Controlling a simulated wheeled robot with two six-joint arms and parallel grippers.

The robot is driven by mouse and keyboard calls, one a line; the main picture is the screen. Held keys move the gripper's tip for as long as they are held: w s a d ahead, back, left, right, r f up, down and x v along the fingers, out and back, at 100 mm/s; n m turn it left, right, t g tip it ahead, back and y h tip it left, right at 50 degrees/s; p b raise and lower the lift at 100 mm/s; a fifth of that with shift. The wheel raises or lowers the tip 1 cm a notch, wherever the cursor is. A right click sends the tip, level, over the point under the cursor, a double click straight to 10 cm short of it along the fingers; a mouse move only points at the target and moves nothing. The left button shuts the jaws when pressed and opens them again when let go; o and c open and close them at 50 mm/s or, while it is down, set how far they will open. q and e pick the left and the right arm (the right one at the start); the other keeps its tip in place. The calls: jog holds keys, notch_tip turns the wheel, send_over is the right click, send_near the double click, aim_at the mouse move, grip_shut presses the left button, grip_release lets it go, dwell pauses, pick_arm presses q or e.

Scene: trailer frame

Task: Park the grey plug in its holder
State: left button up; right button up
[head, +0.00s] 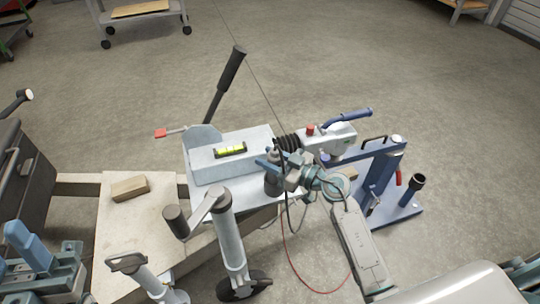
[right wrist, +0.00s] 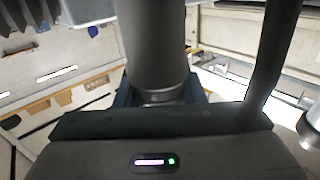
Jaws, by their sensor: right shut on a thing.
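The grey plug (head: 273,182) is a dark cylinder at my right gripper (head: 276,167), above the right edge of the pale trailer-front box. The gripper is shut on it. In the right wrist view the plug (right wrist: 152,45) stands up large between the jaws, and a thick dark cable (right wrist: 275,60) runs beside it. In the head view a black cable (head: 289,205) hangs in a loop close to the gripper. I cannot pick out the holder; the gripper and arm cover part of that area.
A silver coupling head with a blue handle (head: 347,117) lies just beyond my gripper. A yellow level (head: 230,150) sits on the pale box (head: 205,170). A jockey wheel post (head: 228,240) stands in front. A blue stand (head: 405,205) is to the right.

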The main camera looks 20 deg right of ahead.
jog(key=shift+f, duration=1.25)
jog(key=o, duration=1.1)
jog(key=shift+f, duration=0.1)
jog(key=shift+o, duration=0.2)
jog(key=p+v, duration=0.1)
jog(key=v, duration=0.9)
jog(key=shift+s+d, duration=0.3)
